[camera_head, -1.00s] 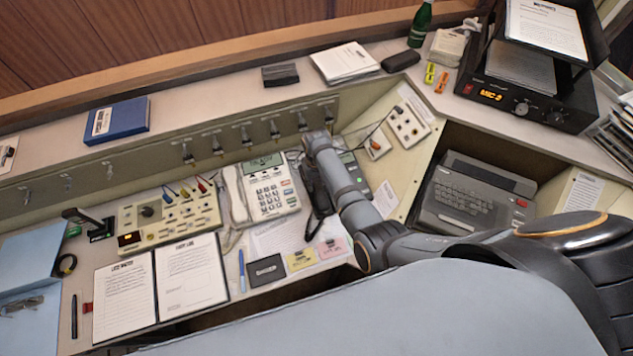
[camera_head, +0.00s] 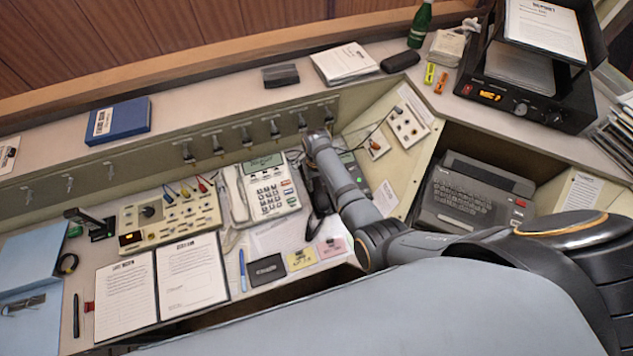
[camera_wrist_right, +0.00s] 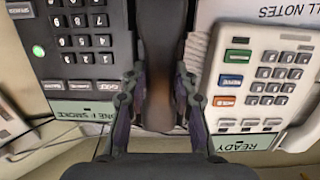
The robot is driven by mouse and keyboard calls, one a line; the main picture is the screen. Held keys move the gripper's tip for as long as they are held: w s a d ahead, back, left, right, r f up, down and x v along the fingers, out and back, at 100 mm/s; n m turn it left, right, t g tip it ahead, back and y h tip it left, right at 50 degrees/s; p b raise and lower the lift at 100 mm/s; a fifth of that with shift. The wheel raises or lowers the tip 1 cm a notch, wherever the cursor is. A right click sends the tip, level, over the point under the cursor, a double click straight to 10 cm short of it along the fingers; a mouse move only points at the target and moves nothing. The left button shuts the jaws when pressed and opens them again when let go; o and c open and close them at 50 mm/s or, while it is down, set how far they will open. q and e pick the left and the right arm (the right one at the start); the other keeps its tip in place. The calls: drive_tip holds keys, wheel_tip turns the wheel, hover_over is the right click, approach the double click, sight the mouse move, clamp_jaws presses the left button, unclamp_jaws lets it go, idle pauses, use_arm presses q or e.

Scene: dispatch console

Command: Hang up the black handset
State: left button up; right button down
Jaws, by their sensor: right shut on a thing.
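The black handset (camera_head: 318,197) is at the left side of the dark desk phone (camera_head: 358,172), partly hidden by my right arm. In the right wrist view the handset (camera_wrist_right: 162,60) runs upright through the middle, and my right gripper (camera_wrist_right: 160,98) is shut on it, one finger on each side. The dark phone's keypad (camera_wrist_right: 85,40) is to its left in that view. I cannot tell whether the handset touches the cradle or hangs just above it. In the head view my right gripper (camera_head: 308,160) is mostly hidden under the wrist. My left gripper is not in view.
A white phone (camera_head: 268,190) with its own white handset (camera_head: 235,195) stands close to the left. A control box (camera_head: 168,218), papers (camera_head: 190,275) and cards lie further left and in front. A keyboard terminal (camera_head: 470,195) is at the right. A panel with keys is behind.

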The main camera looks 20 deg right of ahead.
drive_tip(key=shift+f, duration=0.3)
drive_tip(key=c, duration=1)
unclamp_jaws()
drive_tip(key=shift+o, duration=0.3)
drive_tip(key=o, duration=0.5)
drive_tip(key=shift+c, duration=0.2)
drive_tip(key=r+p, duration=0.4)
drive_tip(key=p, duration=0.1)
drive_tip(key=s+r+p, duration=0.1)
drive_tip(key=r+p, duration=0.2)
drive_tip(key=shift+f, duration=0.1)
